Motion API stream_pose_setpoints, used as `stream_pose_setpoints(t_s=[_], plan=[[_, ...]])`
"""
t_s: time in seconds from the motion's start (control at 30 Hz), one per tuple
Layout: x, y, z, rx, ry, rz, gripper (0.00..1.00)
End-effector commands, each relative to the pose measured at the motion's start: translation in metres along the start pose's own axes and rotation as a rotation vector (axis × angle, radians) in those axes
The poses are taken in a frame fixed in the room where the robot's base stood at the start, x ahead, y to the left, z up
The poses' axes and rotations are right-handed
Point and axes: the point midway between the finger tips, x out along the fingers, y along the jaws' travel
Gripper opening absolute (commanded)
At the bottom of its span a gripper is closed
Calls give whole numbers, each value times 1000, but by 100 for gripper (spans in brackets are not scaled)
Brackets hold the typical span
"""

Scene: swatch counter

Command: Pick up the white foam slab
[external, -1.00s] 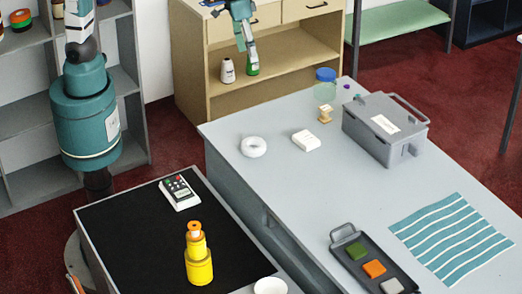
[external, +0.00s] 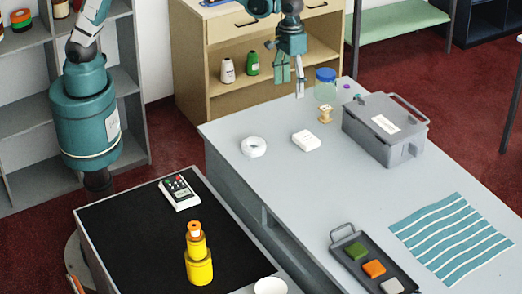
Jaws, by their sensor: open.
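The white foam slab (external: 306,140) is a small, flat, pale block lying on the grey counter (external: 322,190), between a white ring and a wooden spool. My gripper (external: 290,90) hangs pointing down above the far end of the counter, higher than the slab and a little behind it in the picture. Its two fingers are apart, with nothing between them. The slab is in full view and nothing touches it.
A white ring (external: 254,147) lies left of the slab. The spool (external: 325,114), a blue-lidded jar (external: 325,84) and a grey lidded box (external: 385,131) stand behind and right. A tray of coloured blocks (external: 352,266) and a striped cloth (external: 450,236) lie nearer.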

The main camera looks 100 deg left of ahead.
Motion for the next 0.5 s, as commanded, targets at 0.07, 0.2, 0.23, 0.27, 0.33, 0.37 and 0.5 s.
stream_pose_setpoints(t_s=[0.07,0.2,0.23,0.27,0.33,0.37,0.5], plan=[[13,7,-8,-18,-14,-9,69],[36,19,-21,-51,-37,-25,69],[40,21,-23,-58,-42,-29,69],[45,23,-26,-65,-47,-32,69],[57,28,-32,-82,-58,-41,69],[62,30,-34,-88,-63,-45,69],[84,39,-43,-118,-83,-60,69]])
